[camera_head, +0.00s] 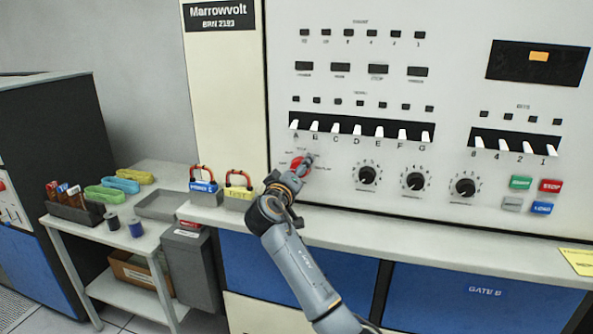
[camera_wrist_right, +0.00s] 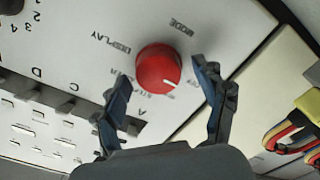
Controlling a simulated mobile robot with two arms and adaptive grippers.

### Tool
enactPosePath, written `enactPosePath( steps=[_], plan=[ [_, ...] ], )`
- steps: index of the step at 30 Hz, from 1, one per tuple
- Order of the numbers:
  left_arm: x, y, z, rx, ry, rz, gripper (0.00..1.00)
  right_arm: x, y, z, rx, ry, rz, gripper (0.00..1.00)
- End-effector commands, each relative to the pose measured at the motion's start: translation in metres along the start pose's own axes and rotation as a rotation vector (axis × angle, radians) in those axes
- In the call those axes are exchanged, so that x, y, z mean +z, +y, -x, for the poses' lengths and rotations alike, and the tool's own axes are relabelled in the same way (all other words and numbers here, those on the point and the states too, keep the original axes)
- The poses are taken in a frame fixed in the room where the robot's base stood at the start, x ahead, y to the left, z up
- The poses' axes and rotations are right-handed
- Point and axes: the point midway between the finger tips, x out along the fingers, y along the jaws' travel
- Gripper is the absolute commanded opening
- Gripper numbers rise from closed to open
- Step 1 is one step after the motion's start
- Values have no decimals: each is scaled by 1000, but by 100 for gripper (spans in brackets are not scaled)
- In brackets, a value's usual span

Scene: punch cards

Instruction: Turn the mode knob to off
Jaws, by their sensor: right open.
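The red round mode knob (camera_head: 298,164) is on the white panel below the left end of the switch row. In the wrist view the knob (camera_wrist_right: 158,66) shows a white pointer line at its lower right. "MODE" and "DISPLAY" labels are near it; the label by the pointer is too small to read surely. My right gripper (camera_head: 304,168) is in front of the knob and partly hides it. In the wrist view its two open fingers (camera_wrist_right: 159,74) stand on either side of the knob, with gaps visible. My left gripper is in no view.
A row of white toggle switches (camera_head: 360,132) is just above the knob, and black dials (camera_head: 367,174) are to its right. A side table (camera_head: 120,238) with cable coils and spools stands at left.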

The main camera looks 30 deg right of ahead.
Motion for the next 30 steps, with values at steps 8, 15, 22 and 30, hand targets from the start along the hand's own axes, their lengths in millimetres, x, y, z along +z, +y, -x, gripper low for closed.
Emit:
enactPosePath(
  steps=[8, 15, 22, 30],
  plan=[
    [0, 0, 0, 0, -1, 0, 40, 0, -2, 36, -3, 1, -2, 72],
    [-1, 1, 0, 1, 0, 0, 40, 0, -2, 87, -3, 2, -1, 72],
    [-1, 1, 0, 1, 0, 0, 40, 0, -1, 115, -2, 0, 1, 72],
    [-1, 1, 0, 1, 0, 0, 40, 0, 0, 120, 0, 0, 1, 72]
  ],
)
